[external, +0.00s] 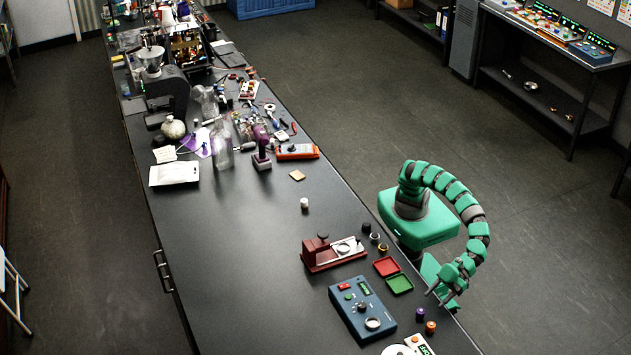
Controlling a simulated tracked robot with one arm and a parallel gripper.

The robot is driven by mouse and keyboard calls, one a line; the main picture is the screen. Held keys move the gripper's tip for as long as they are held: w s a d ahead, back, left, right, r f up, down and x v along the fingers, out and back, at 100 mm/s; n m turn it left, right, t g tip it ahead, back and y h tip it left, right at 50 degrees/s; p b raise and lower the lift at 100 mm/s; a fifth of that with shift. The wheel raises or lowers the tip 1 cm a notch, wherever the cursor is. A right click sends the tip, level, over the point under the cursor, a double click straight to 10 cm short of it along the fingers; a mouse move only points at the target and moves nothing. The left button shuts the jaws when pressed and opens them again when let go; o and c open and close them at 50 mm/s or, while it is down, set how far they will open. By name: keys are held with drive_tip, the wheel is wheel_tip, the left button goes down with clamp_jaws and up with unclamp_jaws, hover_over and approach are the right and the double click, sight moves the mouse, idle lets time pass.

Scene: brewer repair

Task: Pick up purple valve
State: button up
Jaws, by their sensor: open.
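A small purple valve (420,314) stands on the black bench near its right edge, toward the front. My gripper (439,299) is open and empty. It points down just behind and to the right of the purple valve in the picture, apart from it. How high its fingertips are above the bench I cannot tell.
An orange cylinder (430,328) stands close to the purple valve. A blue control box (362,310), a red tray (386,266) and a green tray (400,284) lie to the left. A dark red device (320,254) is farther back.

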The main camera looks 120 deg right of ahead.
sight(420, 312)
drive_tip(key=x, duration=0.3)
drive_tip(key=shift+f, duration=0.1)
drive_tip(key=shift+r+b+x, duration=0.2)
drive_tip(key=shift+b+x, duration=0.05)
drive_tip(key=shift+x, duration=1.15)
drive_tip(key=shift+r+b+x, duration=0.2)
drive_tip(key=shift+x, duration=1.25)
drive_tip(key=shift+w+a, duration=0.15)
drive_tip(key=shift+c, duration=0.2)
drive_tip(key=c, duration=1.1)
drive_tip(key=shift+r, duration=0.1)
